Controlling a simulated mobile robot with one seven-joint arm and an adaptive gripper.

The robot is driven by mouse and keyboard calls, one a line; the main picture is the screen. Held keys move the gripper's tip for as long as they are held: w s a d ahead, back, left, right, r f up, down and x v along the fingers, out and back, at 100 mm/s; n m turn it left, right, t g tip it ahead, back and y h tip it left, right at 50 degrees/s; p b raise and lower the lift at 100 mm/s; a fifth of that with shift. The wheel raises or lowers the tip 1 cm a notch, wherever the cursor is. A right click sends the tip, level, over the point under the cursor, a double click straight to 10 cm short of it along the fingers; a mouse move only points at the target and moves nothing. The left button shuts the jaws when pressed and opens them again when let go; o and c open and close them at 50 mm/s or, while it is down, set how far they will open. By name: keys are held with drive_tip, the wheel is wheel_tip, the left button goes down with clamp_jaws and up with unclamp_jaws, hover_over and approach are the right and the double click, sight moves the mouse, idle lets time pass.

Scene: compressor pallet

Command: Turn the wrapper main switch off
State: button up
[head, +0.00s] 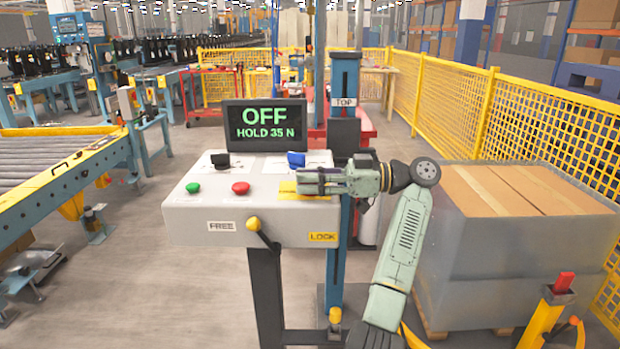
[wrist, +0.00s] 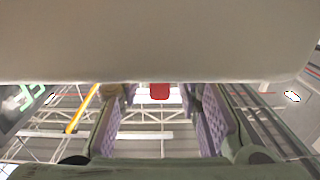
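My gripper (head: 302,182) reaches in from the right, low over the right end of a grey control box (head: 205,222), beside a yellow plate (head: 287,188). The plate is partly hidden by my gripper; any switch on it is hidden in the head view. In the wrist view the two fingers (wrist: 162,115) stand apart with a clear gap. A red part (wrist: 159,91) shows between them at the box's edge; I cannot tell whether it is a switch handle or the red button (head: 240,188). The display (head: 265,125) reads "OFF HOLD 35 N".
The box also carries a green button (head: 193,188), a black knob (head: 220,160), a blue knob (head: 296,159) and a yellow-knobbed lever (head: 254,225) between FREE and LOCK labels. A blue post (head: 343,80) stands behind my gripper. A wrapped carton load (head: 480,255) stands right.

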drive_tip(key=shift+d, duration=0.1)
drive_tip(key=d, duration=1.2)
drive_tip(key=shift+w, duration=0.1)
